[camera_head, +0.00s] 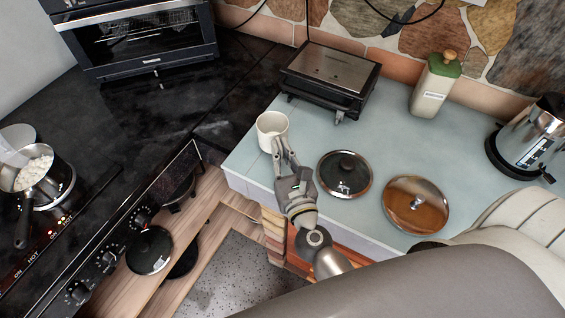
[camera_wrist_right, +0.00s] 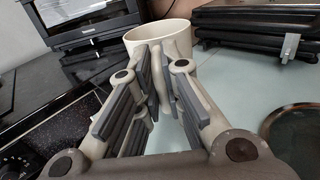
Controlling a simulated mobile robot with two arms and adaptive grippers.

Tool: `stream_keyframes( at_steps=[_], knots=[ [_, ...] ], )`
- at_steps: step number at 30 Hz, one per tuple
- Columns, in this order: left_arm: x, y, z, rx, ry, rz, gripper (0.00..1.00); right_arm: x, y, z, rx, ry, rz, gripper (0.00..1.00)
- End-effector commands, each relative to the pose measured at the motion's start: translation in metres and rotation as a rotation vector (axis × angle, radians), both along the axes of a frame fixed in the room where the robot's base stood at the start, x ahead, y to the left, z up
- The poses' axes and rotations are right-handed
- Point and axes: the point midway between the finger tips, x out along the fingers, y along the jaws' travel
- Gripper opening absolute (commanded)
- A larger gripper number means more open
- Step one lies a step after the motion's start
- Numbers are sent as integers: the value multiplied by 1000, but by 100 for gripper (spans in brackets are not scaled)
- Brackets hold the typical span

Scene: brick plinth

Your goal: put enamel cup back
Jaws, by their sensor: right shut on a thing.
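The cream-white enamel cup (camera_head: 271,124) is upright at the left end of the pale blue-green countertop (camera_head: 300,128). It also shows in the right wrist view (camera_wrist_right: 150,35), just beyond the fingers. My right gripper (camera_head: 280,148) is shut on the near side of the cup, and its fingers hide that part. I also cannot tell whether the cup's base touches the countertop. My left gripper is not in view.
A black grill (camera_head: 331,79) stands behind the cup. Two round lids, one dark (camera_head: 345,174) and one copper-toned (camera_head: 416,204), lie to the right. A green-topped bottle (camera_head: 435,84) and a kettle (camera_head: 530,137) stand farther right. A saucepan (camera_head: 46,183) is on the black stove at left.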

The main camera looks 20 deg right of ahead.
Motion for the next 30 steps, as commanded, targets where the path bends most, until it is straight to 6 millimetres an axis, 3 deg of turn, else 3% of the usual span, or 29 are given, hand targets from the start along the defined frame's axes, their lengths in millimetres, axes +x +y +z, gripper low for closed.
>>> stream_keyframes(
  at_steps=[14, 27, 28, 30],
  knots=[
    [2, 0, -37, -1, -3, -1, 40, 8, -7, -42, 0, -1, 0, 0],
    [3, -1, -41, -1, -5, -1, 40, 8, -7, -46, 0, -1, 0, 0],
    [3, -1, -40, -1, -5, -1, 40, 8, -7, -45, 0, 0, 0, 11],
    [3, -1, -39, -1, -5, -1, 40, 8, -7, -44, 0, 0, 0, 20]
  ],
)
